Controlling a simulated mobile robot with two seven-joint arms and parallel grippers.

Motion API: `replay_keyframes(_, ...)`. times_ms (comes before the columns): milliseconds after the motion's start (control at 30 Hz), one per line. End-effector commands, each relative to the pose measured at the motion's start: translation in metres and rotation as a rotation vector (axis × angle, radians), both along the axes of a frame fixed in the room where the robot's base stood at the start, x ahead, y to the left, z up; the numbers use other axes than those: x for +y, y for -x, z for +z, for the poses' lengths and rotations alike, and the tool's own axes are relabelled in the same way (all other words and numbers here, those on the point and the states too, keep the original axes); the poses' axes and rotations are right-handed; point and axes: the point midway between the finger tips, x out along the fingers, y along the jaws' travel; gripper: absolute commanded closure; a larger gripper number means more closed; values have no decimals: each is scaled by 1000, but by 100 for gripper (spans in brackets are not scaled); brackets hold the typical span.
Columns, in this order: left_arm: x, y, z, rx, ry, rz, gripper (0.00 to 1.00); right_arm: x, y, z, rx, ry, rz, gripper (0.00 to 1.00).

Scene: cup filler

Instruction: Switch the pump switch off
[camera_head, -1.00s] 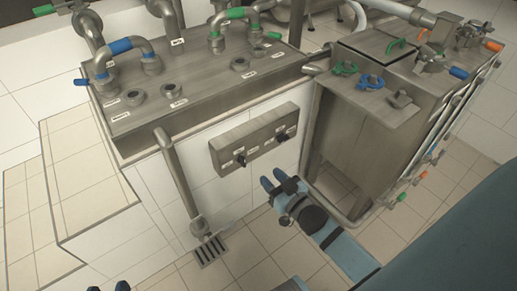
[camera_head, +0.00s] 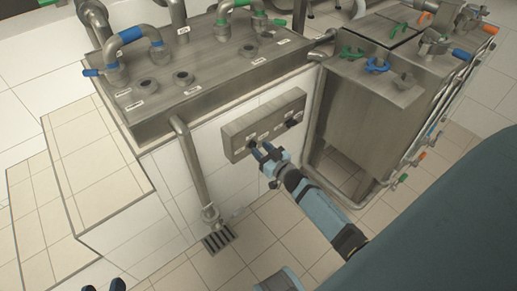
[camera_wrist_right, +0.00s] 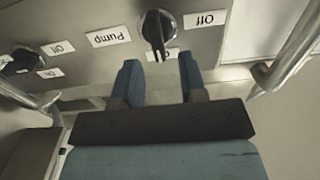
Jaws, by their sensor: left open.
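The pump switch (camera_wrist_right: 157,32) is a black knob on a grey metal plate. In the right wrist view its handle points down toward the gap between my fingers. An upside-down "Pump" label (camera_wrist_right: 108,37) is left of it and an "Off" label (camera_wrist_right: 205,18) right of it; a label below is partly hidden. In the head view it is the left knob on the switch box (camera_head: 237,131). My right gripper (camera_head: 262,151) is open just in front of it, fingertips (camera_wrist_right: 160,75) apart, holding nothing. My left gripper (camera_head: 104,287) barely shows at the bottom edge.
A second knob (camera_head: 291,123) is on the box's right side. A vertical pipe (camera_head: 194,170) stands left of the box above a floor drain (camera_head: 218,238). A steel cabinet (camera_head: 352,130) is to the right. Tiled floor is clear below.

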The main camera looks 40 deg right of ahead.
Motion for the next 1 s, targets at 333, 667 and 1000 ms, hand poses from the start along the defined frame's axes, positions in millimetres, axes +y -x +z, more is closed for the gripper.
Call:
replay_keyframes(333, -4, -4, 12, -47, 26, -7, 46, 1, -20, 0, 2, 1, -1, 62)
replay_keyframes(667, -5, -4, 12, -47, 26, -9, 46, 1, -20, 0, 1, 1, -1, 98)
replay_keyframes(1000, -4, -3, 10, -40, 24, -7, 46, 2, -19, 0, -1, 21, -1, 100)
